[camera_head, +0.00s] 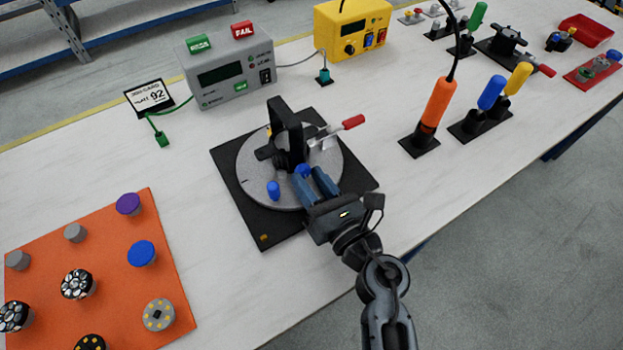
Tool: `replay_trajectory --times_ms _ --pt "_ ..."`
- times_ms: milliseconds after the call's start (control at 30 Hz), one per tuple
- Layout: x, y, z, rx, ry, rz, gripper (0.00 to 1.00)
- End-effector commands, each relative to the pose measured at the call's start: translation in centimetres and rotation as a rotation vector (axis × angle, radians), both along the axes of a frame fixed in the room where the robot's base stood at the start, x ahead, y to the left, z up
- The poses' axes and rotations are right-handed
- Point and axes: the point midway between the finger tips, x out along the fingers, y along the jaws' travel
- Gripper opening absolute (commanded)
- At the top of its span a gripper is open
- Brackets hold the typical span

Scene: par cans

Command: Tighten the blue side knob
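A black par can yoke with a can body (290,140) stands on a round grey turntable (250,165) set on a black square base. A bright blue knob (303,170) shows low at the yoke's near side, right at my fingertips. My gripper (312,176) reaches in from the lower right. Its two blue-grey fingers are apart with a gap between them, and the knob shows by the tip of the left finger. Whether a finger touches the knob is not clear. A second blue peg-like piece (273,190) stands on the turntable to the left of my gripper.
A red-handled clamp (352,122) juts right from the turntable. A grey tester (230,70) and a yellow unit (350,30) stand behind. An orange driver (437,103) and blue and yellow handles stand right. An orange mat (110,235) with several parts lies left.

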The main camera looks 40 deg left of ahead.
Motion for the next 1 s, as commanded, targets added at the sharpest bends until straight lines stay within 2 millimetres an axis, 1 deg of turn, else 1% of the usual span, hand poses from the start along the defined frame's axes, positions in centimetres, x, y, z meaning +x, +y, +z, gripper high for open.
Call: replay_trajectory --times_ms 33,200,233,433,533,667,900,1000 --pt "0.0 0.0 0.0 0.0 0.0 0.0 0.41" --pt "0.0 0.0 0.0 0.0 -0.001 0.0 0.57" --pt "0.0 0.0 0.0 0.0 -0.001 0.0 0.59" --pt "0.0 0.0 0.0 -0.001 -0.002 0.0 0.59" --pt "-0.2 -0.4 0.0 -0.001 -0.001 -0.001 0.59" --pt "-0.8 -2.0 -0.1 -0.001 0.0 -0.001 0.59" --pt "-2.3 -5.5 -0.1 -0.001 -0.002 -0.002 0.59" --pt "-2.7 -6.5 -0.1 -0.001 -0.001 -0.002 0.59"
